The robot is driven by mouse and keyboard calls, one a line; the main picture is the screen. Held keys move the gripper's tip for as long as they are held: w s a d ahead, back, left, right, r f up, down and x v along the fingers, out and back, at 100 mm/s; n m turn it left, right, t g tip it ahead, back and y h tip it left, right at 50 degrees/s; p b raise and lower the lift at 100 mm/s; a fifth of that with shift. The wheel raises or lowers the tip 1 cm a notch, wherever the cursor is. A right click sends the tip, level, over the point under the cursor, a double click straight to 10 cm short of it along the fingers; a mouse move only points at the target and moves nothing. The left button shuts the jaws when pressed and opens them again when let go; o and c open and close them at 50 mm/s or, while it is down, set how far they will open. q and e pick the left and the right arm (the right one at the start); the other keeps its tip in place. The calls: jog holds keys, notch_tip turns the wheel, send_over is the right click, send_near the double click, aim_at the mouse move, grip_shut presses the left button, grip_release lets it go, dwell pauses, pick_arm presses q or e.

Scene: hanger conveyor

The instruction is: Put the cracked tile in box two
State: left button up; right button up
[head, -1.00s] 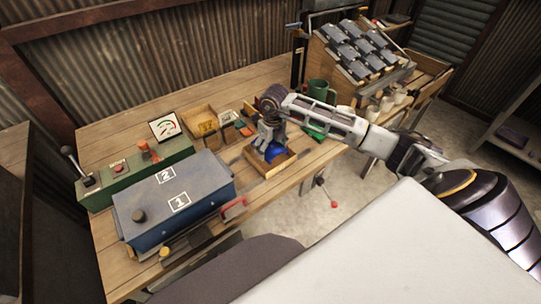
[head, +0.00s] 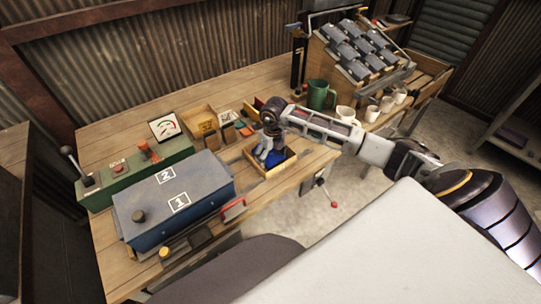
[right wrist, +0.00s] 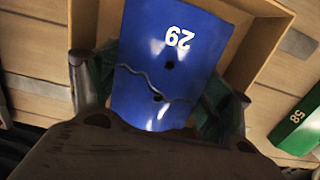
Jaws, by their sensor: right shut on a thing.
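The cracked tile (right wrist: 165,52) is blue, marked 29, with a dark wavy crack across it. In the right wrist view it is in a small open wooden tray (right wrist: 258,50). In the head view the tray (head: 284,166) stands near the table's front edge, with a blue patch of the tile (head: 277,155) showing. My right gripper (head: 266,154) points down into the tray, its fingers (right wrist: 158,98) shut on the tile from both sides. Box two, marked 2 (head: 166,176), is the rear half of the grey-topped blue case at left. My left gripper is not in view.
The half marked 1 (head: 180,202) is in front, with a dark knob on top. A green control panel (head: 135,172) with a lever stands behind the case. A green tile marked 58 (right wrist: 297,125) lies beside the tray.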

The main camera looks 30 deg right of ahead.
dwell(0.3)
jog(key=o, duration=0.9)
jog(key=shift+c, duration=0.2)
notch_tip(320, 180, up, 12)
jog(key=s, duration=0.1)
dwell(0.5)
